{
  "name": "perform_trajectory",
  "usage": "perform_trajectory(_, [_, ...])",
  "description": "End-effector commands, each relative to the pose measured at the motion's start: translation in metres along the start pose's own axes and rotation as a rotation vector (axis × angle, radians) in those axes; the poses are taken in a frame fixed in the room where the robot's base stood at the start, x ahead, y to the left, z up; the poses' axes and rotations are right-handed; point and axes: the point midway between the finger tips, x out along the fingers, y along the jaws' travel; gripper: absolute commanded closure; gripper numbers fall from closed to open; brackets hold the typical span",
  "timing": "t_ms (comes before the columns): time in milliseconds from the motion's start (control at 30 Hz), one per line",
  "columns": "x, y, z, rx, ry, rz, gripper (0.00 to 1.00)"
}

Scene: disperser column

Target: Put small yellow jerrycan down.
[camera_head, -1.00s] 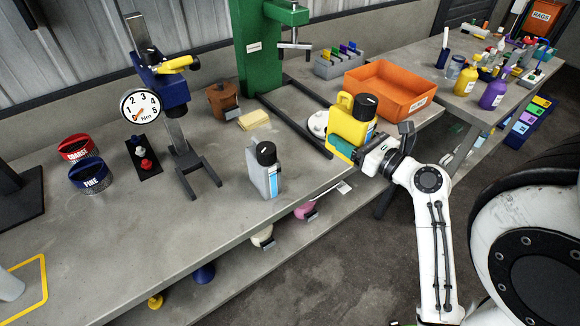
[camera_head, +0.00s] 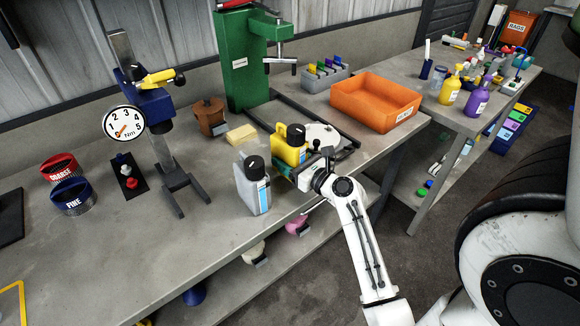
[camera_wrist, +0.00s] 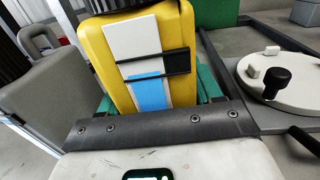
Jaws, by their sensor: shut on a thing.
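The small yellow jerrycan (camera_head: 283,148) has a black cap and stands upright at the bench, right of and close behind a grey jerrycan (camera_head: 251,190). My gripper (camera_head: 298,168) is shut on the yellow jerrycan from the right. In the wrist view the yellow jerrycan (camera_wrist: 95,50) fills the middle, with a white and blue label facing me and green finger pads at its sides. The grey jerrycan (camera_wrist: 60,100) is close on the left there. The jerrycan's base is hidden, so I cannot tell if it touches the bench.
A round white lid with a black knob (camera_wrist: 277,82) lies right of the jerrycan. A yellow sponge (camera_head: 241,134), a brown pot (camera_head: 210,116), a green press (camera_head: 246,70) and an orange tray (camera_head: 360,98) stand around. Bare bench (camera_head: 150,245) lies at the front left.

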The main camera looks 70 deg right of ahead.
Motion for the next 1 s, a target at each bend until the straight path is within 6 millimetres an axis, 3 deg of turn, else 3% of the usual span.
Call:
perform_trajectory(133, [-0.001,-0.001,-0.021,0.001,0.0,-0.003,1.0])
perform_trajectory(600, [-0.002,-0.001,-0.027,0.0,-0.002,-0.003,1.0])
perform_trajectory(633, [-0.002,-0.001,-0.027,0.001,0.001,-0.003,0.33])
perform_trajectory(867, [-0.002,-0.001,-0.027,0.001,0.001,-0.003,0.11])
perform_trajectory(1000, [-0.002,-0.001,-0.027,0.001,0.002,-0.003,0.11])
